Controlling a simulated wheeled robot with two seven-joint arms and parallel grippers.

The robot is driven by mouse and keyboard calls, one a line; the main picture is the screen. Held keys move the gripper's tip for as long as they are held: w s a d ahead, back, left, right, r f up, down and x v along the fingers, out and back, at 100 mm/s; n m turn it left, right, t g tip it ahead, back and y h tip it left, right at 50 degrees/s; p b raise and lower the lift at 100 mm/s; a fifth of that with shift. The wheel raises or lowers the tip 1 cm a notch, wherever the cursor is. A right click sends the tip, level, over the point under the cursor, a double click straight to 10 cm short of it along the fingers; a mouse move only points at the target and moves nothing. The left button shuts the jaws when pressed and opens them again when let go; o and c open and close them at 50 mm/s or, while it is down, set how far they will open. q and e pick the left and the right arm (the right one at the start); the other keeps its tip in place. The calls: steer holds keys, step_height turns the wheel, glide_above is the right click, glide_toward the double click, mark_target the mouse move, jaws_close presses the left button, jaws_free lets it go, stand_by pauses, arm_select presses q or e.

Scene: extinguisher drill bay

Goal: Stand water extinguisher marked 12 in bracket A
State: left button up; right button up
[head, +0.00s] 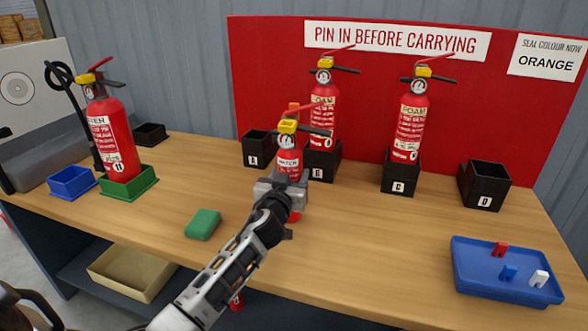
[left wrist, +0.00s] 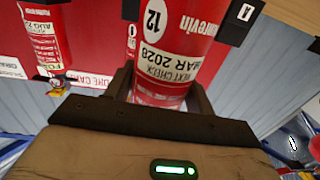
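The red water extinguisher (head: 289,160) stands upright in front of brackets A and B, with a yellow piece at its head. The left wrist view shows its label with 12 (left wrist: 165,40). My left gripper (head: 282,186) is shut around its lower body, one finger on each side. I cannot tell whether its base touches the table. Bracket A (head: 256,150) is a black open box behind and left of it, with nothing seen standing in it. My right gripper is not in view.
Foam extinguishers stand in brackets B (head: 321,166) and C (head: 399,176). The rightmost black box (head: 484,187) looks empty. Extinguisher 11 (head: 111,135) stands in a green tray (head: 142,187). A green block (head: 203,224) and a blue tray (head: 480,283) with small tags lie nearer.

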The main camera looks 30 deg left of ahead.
mark_target(288, 155)
arm_select(q)
steer(key=shift+w+r, duration=0.1)
steer(key=shift+r, duration=0.25)
steer(key=shift+c, duration=0.9)
steer(key=shift+r+p, duration=2.85)
steer(key=shift+r, duration=0.35)
